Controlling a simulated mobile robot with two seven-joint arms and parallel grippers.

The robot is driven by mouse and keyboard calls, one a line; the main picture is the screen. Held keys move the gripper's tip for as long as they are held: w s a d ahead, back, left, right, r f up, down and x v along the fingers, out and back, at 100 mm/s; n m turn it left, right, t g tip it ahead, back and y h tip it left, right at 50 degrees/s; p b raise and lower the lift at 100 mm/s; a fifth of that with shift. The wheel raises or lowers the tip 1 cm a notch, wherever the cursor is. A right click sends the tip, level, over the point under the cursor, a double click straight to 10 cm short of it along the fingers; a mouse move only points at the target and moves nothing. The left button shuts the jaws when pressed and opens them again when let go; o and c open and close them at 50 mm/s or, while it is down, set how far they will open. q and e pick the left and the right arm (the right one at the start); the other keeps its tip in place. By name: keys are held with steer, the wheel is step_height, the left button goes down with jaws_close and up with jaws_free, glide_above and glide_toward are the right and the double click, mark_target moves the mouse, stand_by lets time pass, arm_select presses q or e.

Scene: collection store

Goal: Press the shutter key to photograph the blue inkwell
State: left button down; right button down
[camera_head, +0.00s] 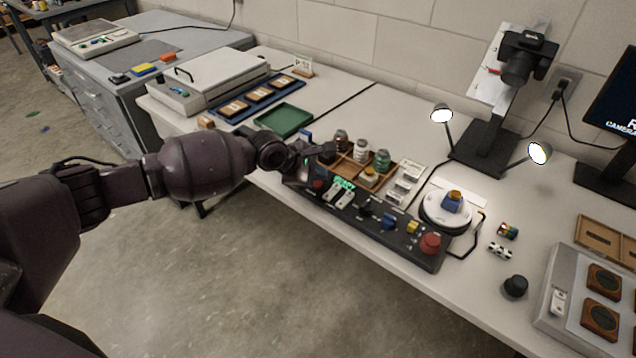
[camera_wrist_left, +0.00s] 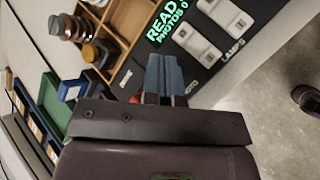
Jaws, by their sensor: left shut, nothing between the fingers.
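The blue inkwell (camera_head: 452,204) with an orange-brown top sits on a round white turntable (camera_head: 433,212) in the head view. A black control panel (camera_head: 345,212) lies along the table's front edge; its green display (camera_wrist_left: 166,22) reads READY, PHOTOS 0. A red key (camera_head: 318,185) shows at the panel's left end, by a partly covered label ending in OTO in the wrist view. My left gripper (camera_head: 306,177) is shut and empty over that end; its fingers (camera_wrist_left: 165,65) partly hide the red key in the wrist view. Contact cannot be told. My right gripper is not in view.
Behind the panel stands a wooden tray (camera_head: 366,180) with several small jars. A camera on a stand (camera_head: 520,62) and two lit lamps (camera_head: 540,153) rise beyond the turntable. A red knob (camera_head: 430,243) is at the panel's right end. A green tray (camera_head: 284,119) lies left.

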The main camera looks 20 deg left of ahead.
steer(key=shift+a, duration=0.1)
arm_select(q)
steer(key=shift+f, duration=0.15)
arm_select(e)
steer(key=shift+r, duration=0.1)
arm_select(q)
steer(key=shift+f, duration=0.25)
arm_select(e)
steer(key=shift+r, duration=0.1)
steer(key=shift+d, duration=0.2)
